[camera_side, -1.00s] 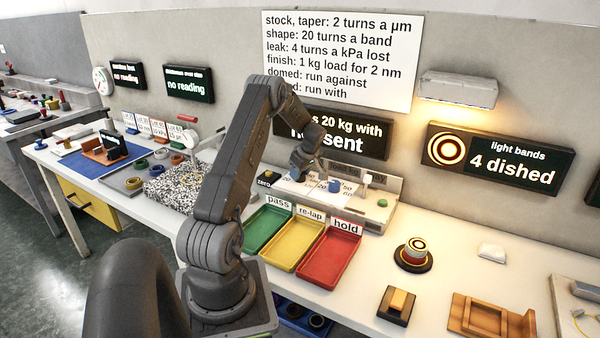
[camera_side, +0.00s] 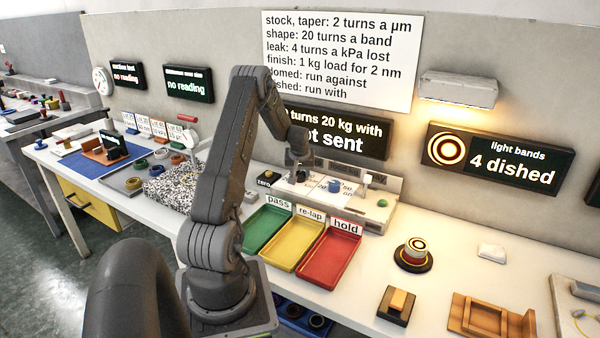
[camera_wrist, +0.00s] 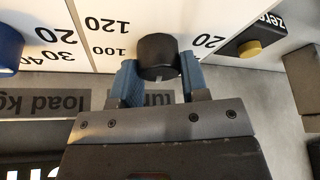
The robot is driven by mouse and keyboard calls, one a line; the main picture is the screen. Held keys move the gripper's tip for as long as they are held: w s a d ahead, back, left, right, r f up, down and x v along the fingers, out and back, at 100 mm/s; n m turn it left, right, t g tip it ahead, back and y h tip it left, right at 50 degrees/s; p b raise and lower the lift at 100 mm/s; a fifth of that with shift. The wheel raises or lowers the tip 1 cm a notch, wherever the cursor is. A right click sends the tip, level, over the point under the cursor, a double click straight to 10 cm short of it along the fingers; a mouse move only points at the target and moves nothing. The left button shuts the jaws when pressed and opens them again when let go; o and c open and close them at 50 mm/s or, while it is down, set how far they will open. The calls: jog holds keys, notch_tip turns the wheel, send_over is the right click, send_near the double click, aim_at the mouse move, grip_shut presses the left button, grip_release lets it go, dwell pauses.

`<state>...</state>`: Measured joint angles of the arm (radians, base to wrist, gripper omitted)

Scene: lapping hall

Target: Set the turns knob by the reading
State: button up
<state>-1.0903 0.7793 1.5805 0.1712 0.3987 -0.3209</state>
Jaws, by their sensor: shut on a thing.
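The black turns knob (camera_wrist: 158,52) sits on a white panel, with 120, 100 and 20 visible around it. My gripper (camera_wrist: 160,80) has its blue fingers on both sides of the knob, shut on it. In the side view my gripper (camera_side: 297,172) is down at the control box, and the knob there is mostly hidden. A display (camera_side: 345,133) reads "turns 20 kg with" and "not sent"; my arm covers its left part. The light bands display (camera_side: 500,160) reads "4 dished". The wall sheet (camera_side: 340,55) says "shape: 20 turns a band".
A blue load knob (camera_side: 335,185) stands right of the turns knob, and a "zero" button (camera_wrist: 250,48) with a yellow cap lies beside it. Green, yellow and red trays (camera_side: 330,258) marked pass, re-lap and hold lie in front of the box.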

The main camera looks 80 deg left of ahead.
jog(key=shift+m, duration=0.6)
jog(key=o, duration=0.9)
jog(key=shift+o, duration=0.2)
jog(key=v, duration=1.3)
jog(key=shift+s+r, duration=0.25)
jog(key=shift+r, duration=0.15)
